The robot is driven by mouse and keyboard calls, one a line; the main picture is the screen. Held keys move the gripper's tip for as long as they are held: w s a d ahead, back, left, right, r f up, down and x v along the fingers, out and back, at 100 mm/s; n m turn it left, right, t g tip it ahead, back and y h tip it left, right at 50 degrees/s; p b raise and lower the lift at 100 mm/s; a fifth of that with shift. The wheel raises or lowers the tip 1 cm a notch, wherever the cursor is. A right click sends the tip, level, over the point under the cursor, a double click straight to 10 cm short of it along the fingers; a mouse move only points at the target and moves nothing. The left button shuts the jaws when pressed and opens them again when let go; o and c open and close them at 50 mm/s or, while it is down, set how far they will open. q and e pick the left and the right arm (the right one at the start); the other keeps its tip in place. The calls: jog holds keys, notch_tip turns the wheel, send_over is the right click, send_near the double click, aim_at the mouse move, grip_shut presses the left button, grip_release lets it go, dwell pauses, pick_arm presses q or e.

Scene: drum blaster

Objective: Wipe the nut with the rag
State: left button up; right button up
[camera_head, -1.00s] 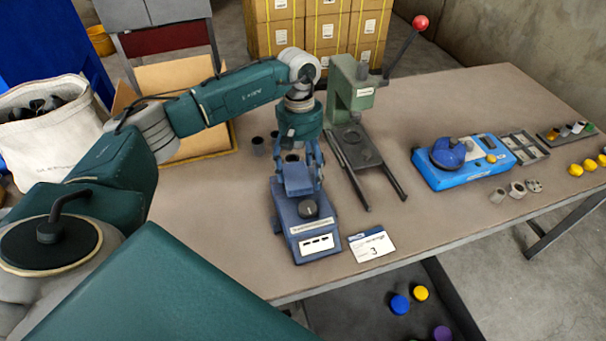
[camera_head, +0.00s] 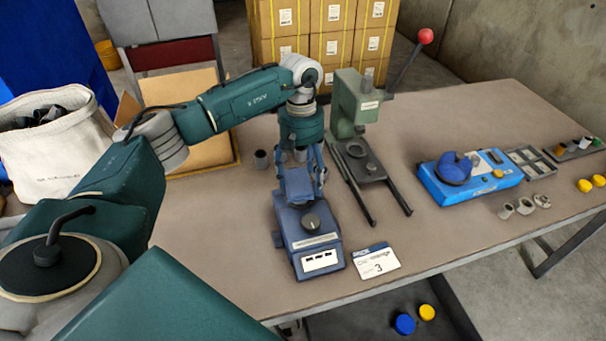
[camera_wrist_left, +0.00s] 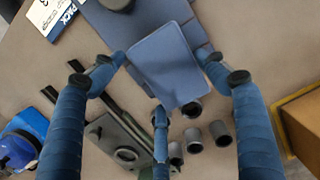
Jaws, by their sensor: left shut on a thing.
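My left gripper (camera_head: 303,180) is low over the blue box with a black knob (camera_head: 313,243) on the table. Its fingers are closed in at the edges of a flat blue-grey piece (camera_wrist_left: 165,65), which also shows in the head view (camera_head: 299,188). I cannot tell if this piece is the rag. No piece is clearly the nut; small grey metal rings (camera_head: 525,206) lie on the right of the table, and several hollow grey cylinders (camera_wrist_left: 220,133) stand near the fingers. My right gripper is out of view.
A green lever press (camera_head: 355,115) with a red knob stands just right of my left gripper. A blue device (camera_head: 470,182) is farther right. A card marked 3 (camera_head: 376,262) lies near the front edge. A white sack (camera_head: 50,155) holds dark items.

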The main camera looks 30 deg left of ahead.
aim_at(306, 190)
pick_arm(q)
jog(key=shift+s+d+p, duration=0.35)
jog(key=shift+s+d, duration=0.95)
jog(key=shift+s, duration=0.1)
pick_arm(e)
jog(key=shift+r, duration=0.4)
pick_arm(q)
jog(key=shift+r+p, duration=1.4)
jog(key=shift+r, duration=1.65)
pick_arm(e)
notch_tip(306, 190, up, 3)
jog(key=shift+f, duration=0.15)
pick_arm(q)
jog(key=s+d+r+m, duration=0.3)
jog(key=s+d+m, duration=0.1)
jog(key=s, duration=0.3)
jog(key=s+d+r+m+y, duration=0.1)
jog(key=s+d+r+m, duration=0.2)
jog(key=s+d+m, duration=0.2)
jog(key=shift+s+d+r+g, duration=0.2)
jog(key=shift+s+d+g, duration=0.1)
jog(key=shift+s+d, duration=0.85)
jog(key=shift+a, duration=0.1)
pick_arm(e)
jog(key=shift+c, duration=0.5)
